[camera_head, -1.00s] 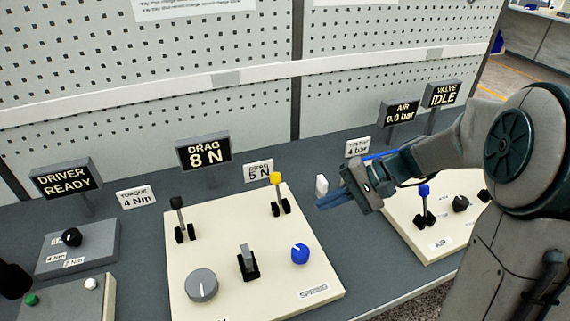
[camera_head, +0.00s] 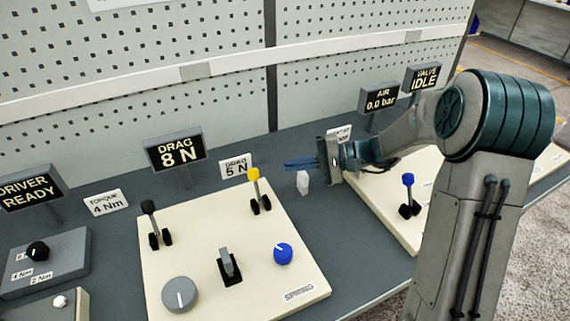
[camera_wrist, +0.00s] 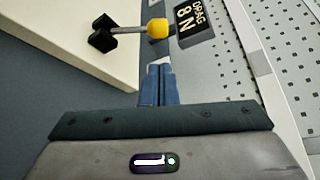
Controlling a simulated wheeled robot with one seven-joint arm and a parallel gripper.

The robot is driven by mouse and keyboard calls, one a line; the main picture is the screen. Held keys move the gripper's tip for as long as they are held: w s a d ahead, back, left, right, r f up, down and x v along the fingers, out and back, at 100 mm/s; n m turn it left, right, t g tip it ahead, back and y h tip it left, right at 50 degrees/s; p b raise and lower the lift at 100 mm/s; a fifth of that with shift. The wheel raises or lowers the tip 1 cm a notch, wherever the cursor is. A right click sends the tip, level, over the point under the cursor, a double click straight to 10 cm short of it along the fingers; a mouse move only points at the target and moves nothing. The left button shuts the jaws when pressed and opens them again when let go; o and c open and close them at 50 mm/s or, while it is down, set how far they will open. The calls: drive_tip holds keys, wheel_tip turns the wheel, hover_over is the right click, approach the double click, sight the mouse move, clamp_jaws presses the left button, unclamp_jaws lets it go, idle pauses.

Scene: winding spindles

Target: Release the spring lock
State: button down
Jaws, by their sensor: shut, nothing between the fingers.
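The cream spring panel (camera_head: 300,270), labelled "SPRING", lies on the bench in the middle of the head view. It bears a black-knobbed lever (camera_head: 152,222), a yellow-knobbed lever (camera_head: 256,188), a grey rocker-like switch (camera_head: 228,263), a grey dial (camera_head: 180,294) and a blue knob (camera_head: 283,253). Which one is the lock is not marked legibly. My gripper (camera_head: 288,164) is shut and empty, just right of and behind the yellow lever, pointing left. In the wrist view the shut blue fingers (camera_wrist: 158,82) point toward the yellow knob (camera_wrist: 158,28), apart from it.
A drag display (camera_head: 175,150) reads 8 N, beside a "DRAG 5 N" card (camera_head: 236,166). A small white block (camera_head: 303,182) stands below my gripper. A second panel with a blue-knobbed lever (camera_head: 408,190) is at right. A pegboard (camera_head: 200,40) stands behind.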

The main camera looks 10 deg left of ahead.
sight(253, 174)
drive_tip(key=p+x, duration=0.1)
drive_tip(key=x, duration=0.7)
drive_tip(key=shift+a+f, duration=0.1)
drive_tip(key=shift+a, duration=0.05)
